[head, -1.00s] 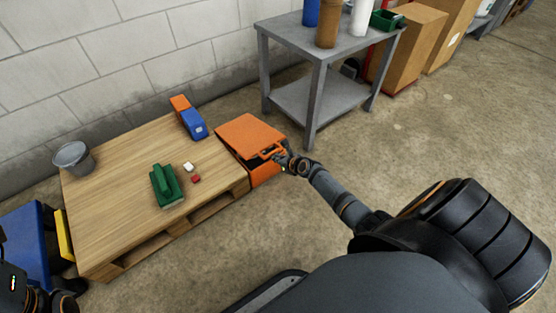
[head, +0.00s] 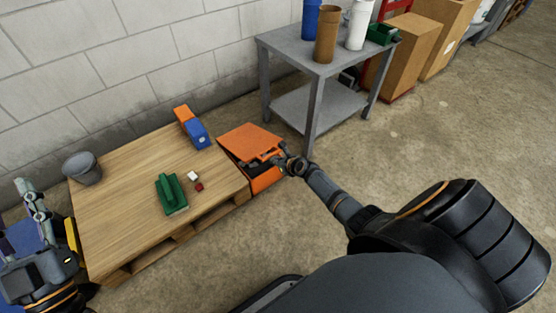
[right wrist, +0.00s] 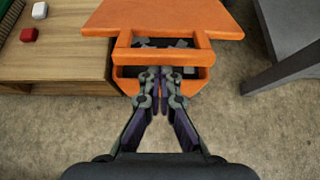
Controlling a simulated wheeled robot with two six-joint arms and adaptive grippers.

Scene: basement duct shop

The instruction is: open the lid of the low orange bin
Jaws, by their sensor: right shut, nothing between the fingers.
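The low orange bin (head: 266,181) stands on the floor against the right end of the pallet. Its orange lid (head: 248,140) is tilted partly up, with a dark gap along the front. In the right wrist view the lid (right wrist: 165,15) has a bar handle (right wrist: 163,56) at its front edge, and grey pieces show inside the bin. My right gripper (head: 284,160) is at this edge; its fingertips (right wrist: 162,76) are together, just below the handle, with nothing between them. Whether they touch the lid is unclear. My left gripper (head: 28,194) is at the far left, its fingers hard to read.
A grey metal table (head: 284,40) stands behind the bin. Floor to the right is open.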

